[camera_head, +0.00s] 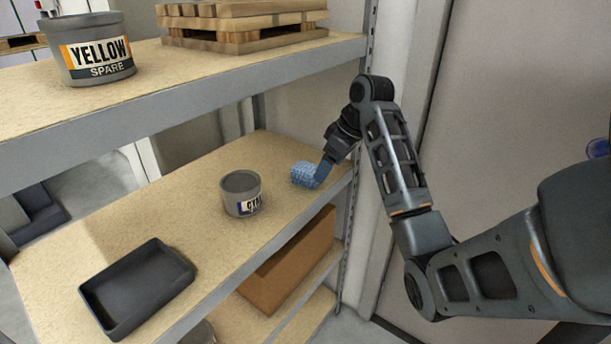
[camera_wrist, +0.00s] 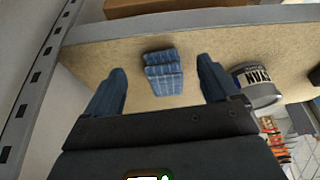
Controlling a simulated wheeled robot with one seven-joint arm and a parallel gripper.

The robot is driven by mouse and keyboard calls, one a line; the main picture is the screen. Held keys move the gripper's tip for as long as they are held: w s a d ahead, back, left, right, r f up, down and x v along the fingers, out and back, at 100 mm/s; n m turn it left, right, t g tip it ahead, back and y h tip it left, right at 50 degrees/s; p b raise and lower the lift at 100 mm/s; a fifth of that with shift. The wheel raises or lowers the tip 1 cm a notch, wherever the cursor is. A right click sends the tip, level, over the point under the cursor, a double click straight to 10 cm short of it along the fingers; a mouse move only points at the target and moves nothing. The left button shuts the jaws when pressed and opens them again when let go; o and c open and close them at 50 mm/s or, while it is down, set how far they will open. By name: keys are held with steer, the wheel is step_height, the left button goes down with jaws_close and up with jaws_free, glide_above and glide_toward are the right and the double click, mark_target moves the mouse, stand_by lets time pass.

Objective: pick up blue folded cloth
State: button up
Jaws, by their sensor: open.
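The blue folded cloth (camera_head: 303,174) lies on the middle shelf board, toward its right end, with a light grid pattern. In the wrist view the cloth (camera_wrist: 163,72) shows as stacked folds between and beyond my fingers. My gripper (camera_wrist: 162,88) is open, with one blue finger to each side of the cloth in that view. In the head view my gripper (camera_head: 322,172) is at the cloth's right side and covers part of it. Whether the fingers touch the cloth cannot be told.
A grey can labelled CYAN (camera_head: 241,194) stands left of the cloth; it also shows in the wrist view (camera_wrist: 257,86). A black tray (camera_head: 137,287) lies at the near left of the shelf. The upper shelf (camera_head: 200,88) hangs above. A metal upright (camera_head: 357,200) stands at the right.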

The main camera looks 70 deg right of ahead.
mark_target(307, 167)
steer(key=w, duration=0.4)
steer(key=shift+w+d, duration=0.3)
steer(key=shift+w, duration=0.05)
steer(key=shift+w+p+x, duration=0.15)
steer(key=shift+p+x, duration=0.05)
steer(key=shift+x, duration=1.15)
steer(key=shift+w+p+x, duration=0.15)
steer(key=shift+x, duration=1.15)
steer(key=shift+r, duration=0.1)
steer(key=shift+c, duration=0.4)
steer(key=c, duration=1)
steer(key=shift+o, duration=0.2)
steer(key=shift+r, duration=0.15)
